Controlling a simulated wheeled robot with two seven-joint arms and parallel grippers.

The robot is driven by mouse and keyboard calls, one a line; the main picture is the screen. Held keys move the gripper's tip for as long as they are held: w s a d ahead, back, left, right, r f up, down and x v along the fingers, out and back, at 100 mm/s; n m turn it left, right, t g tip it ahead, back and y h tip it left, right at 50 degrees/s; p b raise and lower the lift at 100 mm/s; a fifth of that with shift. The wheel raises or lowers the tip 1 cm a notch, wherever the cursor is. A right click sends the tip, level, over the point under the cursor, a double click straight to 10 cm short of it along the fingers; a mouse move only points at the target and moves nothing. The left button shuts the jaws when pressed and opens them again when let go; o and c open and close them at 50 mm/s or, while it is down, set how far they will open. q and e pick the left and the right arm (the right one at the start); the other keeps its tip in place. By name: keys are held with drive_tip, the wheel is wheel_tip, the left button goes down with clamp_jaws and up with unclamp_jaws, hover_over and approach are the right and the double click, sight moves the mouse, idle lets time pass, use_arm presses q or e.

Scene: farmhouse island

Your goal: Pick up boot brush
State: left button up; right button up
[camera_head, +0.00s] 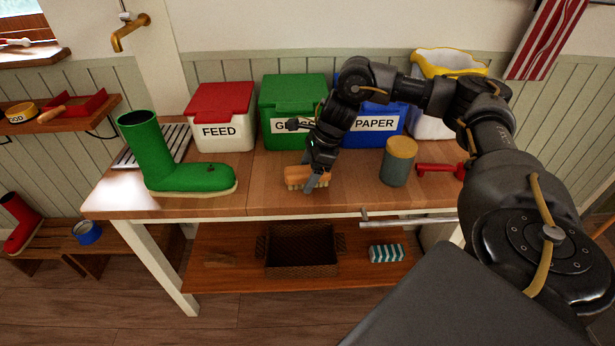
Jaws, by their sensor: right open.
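The boot brush (294,177) is a small tan wooden block with pale bristles below. It lies on the wooden island top, right of the green boot (185,176). My right gripper (312,182) is open and points down at the brush's right end. Its fingers partly cover that end. I cannot tell whether they touch the brush. My left gripper is not in view.
A grey canister (398,168) with a wooden lid and a red tool (440,169) are to the right. Below, a dark basket (302,268) sits on the shelf.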

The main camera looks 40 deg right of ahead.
idle(0.3)
drive_tip(key=c, duration=1.1)
